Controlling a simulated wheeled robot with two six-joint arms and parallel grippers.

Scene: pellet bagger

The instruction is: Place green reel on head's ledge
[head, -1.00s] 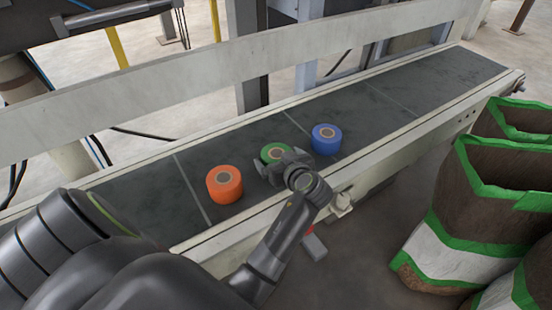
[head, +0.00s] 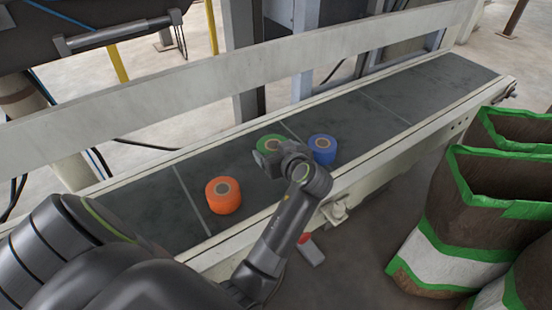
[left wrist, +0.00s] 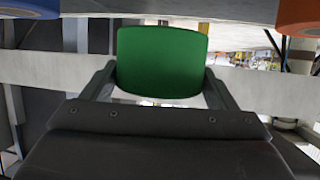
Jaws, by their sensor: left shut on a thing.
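The green reel (head: 272,143) is held by my left gripper (head: 272,158), which is shut on its sides, and appears raised a little above the dark conveyor belt. In the left wrist view the green reel (left wrist: 162,62) sits between the two fingers (left wrist: 160,88), and the belt appears along the top of that picture. The gripper and wrist hide part of the reel's near side in the head view. My right gripper is not in view. I cannot make out the head's ledge for certain.
An orange reel (head: 223,195) and a blue reel (head: 322,149) stand on the belt (head: 350,110), left and right of the green one. A pale guard rail (head: 200,95) runs behind. Dark machinery (head: 100,25) hangs at top left. Open brown bags (head: 470,205) stand at right.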

